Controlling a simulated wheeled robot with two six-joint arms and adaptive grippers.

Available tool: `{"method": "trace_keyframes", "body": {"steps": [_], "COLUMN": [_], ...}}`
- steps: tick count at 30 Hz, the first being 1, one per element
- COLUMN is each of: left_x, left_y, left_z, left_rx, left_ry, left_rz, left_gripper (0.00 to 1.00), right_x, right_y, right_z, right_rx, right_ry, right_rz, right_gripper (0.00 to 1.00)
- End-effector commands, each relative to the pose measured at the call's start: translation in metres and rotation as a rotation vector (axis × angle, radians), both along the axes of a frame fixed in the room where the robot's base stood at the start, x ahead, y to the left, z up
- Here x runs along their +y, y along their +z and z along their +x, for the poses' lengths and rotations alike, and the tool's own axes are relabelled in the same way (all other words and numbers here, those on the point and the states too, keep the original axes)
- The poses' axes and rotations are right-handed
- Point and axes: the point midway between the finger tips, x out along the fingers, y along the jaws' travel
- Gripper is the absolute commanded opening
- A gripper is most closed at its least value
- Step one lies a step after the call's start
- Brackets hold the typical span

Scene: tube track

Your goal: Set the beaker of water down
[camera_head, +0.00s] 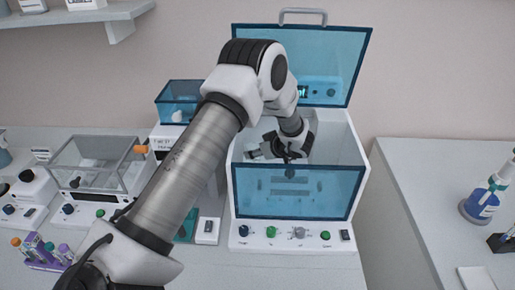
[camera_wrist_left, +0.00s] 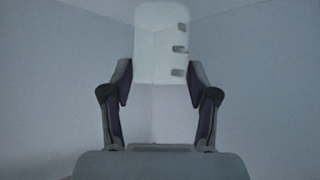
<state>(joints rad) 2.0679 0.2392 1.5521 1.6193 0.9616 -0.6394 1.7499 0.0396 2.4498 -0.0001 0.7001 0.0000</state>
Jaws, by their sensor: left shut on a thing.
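My left gripper (camera_head: 280,148) reaches down into an open white box-shaped device (camera_head: 335,150) with blue see-through panels. The beaker looks upright there. Any water in it cannot be made out. In the head view the beaker is not clearly visible behind the gripper and arm. Whether it touches the device floor cannot be told. My right gripper is out of view.
The device's blue lid (camera_head: 345,55) is raised at the back, and its blue front panel (camera_head: 300,192) stands before the gripper. A clear-lidded instrument (camera_head: 98,165) and a tube rack (camera_head: 45,255) are at left. A bottle (camera_head: 483,203) stands on the right counter (camera_head: 425,200).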

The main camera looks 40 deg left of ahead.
Motion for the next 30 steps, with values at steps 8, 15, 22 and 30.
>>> {"method": "trace_keyframes", "body": {"steps": [8,15,22,30], "left_x": [0.000,0.000,-0.026,-0.079], "left_y": [-0.002,0.000,0.018,0.061], "left_z": [0.000,0.000,-0.001,-0.007], "left_rx": [0.000,0.000,-0.003,-0.004], "left_ry": [0.000,0.000,-0.004,-0.003], "left_rz": [0.000,0.000,0.001,0.003], "left_gripper": [0.85,0.85,0.85,0.85], "right_x": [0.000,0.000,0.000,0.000], "right_y": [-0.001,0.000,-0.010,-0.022], "right_z": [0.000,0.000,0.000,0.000], "right_rx": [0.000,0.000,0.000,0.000], "right_ry": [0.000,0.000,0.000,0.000], "right_rz": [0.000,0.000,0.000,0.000], "right_gripper": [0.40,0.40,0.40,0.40]}}
